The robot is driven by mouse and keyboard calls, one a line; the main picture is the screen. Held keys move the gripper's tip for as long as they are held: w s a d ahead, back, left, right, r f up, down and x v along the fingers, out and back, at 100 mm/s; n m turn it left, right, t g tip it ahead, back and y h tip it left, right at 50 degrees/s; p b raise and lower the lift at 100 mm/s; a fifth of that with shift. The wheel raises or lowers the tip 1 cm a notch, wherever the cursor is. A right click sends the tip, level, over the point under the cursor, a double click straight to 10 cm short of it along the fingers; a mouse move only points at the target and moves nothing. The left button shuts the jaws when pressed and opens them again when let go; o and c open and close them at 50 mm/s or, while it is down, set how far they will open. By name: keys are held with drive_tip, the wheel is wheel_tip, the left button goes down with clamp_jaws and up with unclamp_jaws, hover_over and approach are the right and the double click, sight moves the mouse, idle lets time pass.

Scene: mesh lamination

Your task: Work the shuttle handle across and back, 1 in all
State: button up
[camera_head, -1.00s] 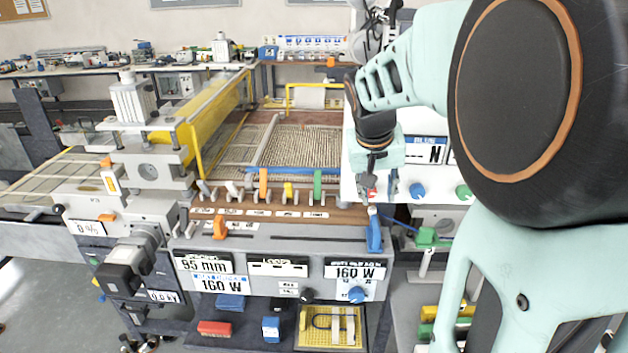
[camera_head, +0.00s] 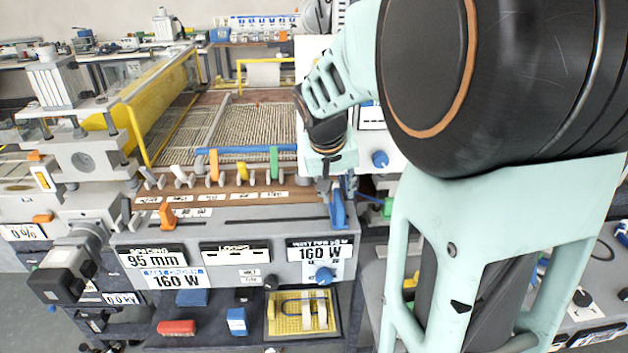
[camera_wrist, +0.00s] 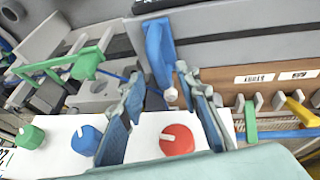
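A blue upright handle (camera_head: 338,211) stands at the right end of the slotted front panel (camera_head: 230,224). An orange handle (camera_head: 168,215) stands toward the left of that panel. I cannot tell from labels which one is the shuttle handle. My gripper (camera_head: 337,186) points down just above the blue handle. In the wrist view, my gripper (camera_wrist: 160,80) is open, its two fingers apart. The blue handle (camera_wrist: 160,50) shows between and beyond the fingertips, with a pale ball at its near end. I cannot tell whether a finger touches it.
Several small levers, including orange, yellow (camera_head: 241,173) and green (camera_head: 274,162) ones, line the rail behind the panel. A red knob (camera_wrist: 177,139) and a blue knob (camera_wrist: 86,140) sit on a white panel below my fingers. A woven mesh (camera_head: 255,126) lies behind.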

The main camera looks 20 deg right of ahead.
drive_tip(key=shift+w+d+f, duration=0.2)
drive_tip(key=shift+w+f, duration=0.05)
drive_tip(key=shift+f, duration=0.4)
drive_tip(key=shift+r, duration=0.1)
clamp_jaws()
